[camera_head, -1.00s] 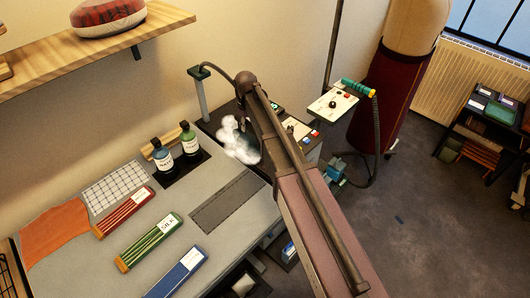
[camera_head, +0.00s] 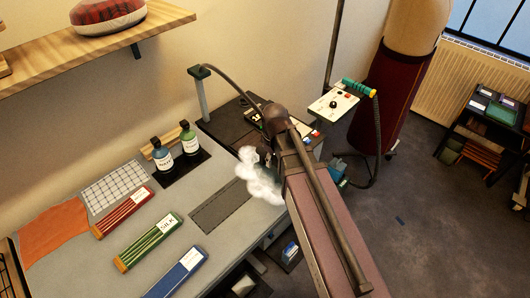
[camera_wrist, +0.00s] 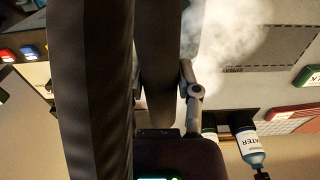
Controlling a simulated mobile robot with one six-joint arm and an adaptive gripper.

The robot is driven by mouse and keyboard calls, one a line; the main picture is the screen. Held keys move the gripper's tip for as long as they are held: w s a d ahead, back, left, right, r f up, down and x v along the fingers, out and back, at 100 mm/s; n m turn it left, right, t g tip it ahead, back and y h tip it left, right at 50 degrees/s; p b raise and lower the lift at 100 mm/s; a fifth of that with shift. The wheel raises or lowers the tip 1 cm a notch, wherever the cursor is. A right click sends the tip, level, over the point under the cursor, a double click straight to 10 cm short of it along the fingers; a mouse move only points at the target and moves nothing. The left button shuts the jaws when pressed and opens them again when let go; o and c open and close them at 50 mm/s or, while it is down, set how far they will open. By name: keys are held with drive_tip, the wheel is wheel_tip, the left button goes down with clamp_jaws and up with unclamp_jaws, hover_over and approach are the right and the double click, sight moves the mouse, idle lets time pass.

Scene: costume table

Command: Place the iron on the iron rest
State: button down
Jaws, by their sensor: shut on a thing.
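In the wrist view, my gripper (camera_wrist: 165,92) is closed around a dark shape that I take for the iron (camera_wrist: 160,55). Only part of it shows, and my arm hides it in the head view. White steam (camera_head: 258,178) billows beside my arm, above the right part of the worktop. A black hose (camera_head: 235,83) curves from a grey post (camera_head: 200,95) down behind my arm. A dark surface (camera_head: 228,122) at the back right of the worktop is perhaps the iron rest; I cannot tell. The steam stands nearer the front than this surface.
A dark grey marked strip (camera_head: 222,207) lies left of the steam. Two bottles (camera_head: 163,161) stand on a black mat behind it. Red, green and blue fabric boxes (camera_head: 150,240) lie on the left worktop (camera_head: 100,265). A white control box (camera_head: 333,104) stands right of my arm.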

idle(0.3)
drive_tip(key=w+a+f+b, duration=0.1)
drive_tip(key=w, duration=1.3)
drive_tip(key=shift+w+a+f, duration=0.2)
drive_tip(key=shift+w, duration=0.15)
drive_tip(key=shift+w+f+b, duration=0.35)
drive_tip(key=shift+f+b, duration=0.6)
drive_tip(key=shift+b, duration=0.05)
drive_tip(key=shift+w+f+b, duration=0.3)
drive_tip(key=shift+f+b, duration=0.6)
drive_tip(key=shift+b, duration=0.1)
drive_tip(key=shift+f, duration=0.1)
drive_tip(key=shift+c, duration=1.6)
unclamp_jaws()
